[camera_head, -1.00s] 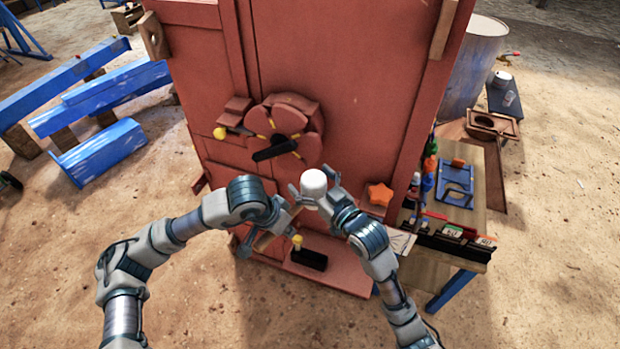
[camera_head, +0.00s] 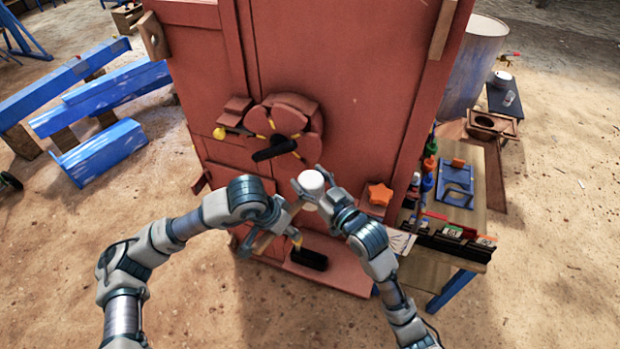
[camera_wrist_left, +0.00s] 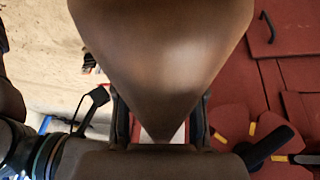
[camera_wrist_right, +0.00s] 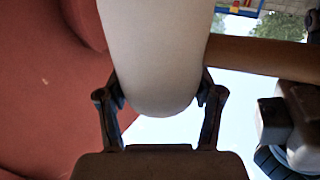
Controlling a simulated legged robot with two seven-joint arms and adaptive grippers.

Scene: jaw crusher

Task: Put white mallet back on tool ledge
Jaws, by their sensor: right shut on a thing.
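The white mallet's head (camera_head: 312,182) is in my right gripper (camera_head: 318,196), in front of the red crusher. The right wrist view shows the pale rounded head (camera_wrist_right: 158,60) between both fingers, with the brown handle running off to the right. My left gripper (camera_head: 280,225) is beside it, at the handle. In the left wrist view a large brown tapering shape, apparently the handle (camera_wrist_left: 165,60), covers the space between its fingers, so its grip is hidden. A low red ledge (camera_head: 345,279) on the crusher's front holds a black-headed tool (camera_head: 308,260).
The red crusher (camera_head: 340,90) with its round handwheel (camera_head: 290,120) stands directly ahead. An orange star knob (camera_head: 380,194) is right of the mallet. A wooden bench (camera_head: 480,215) with tools is at the right. Blue beams (camera_head: 115,100) lie at the left.

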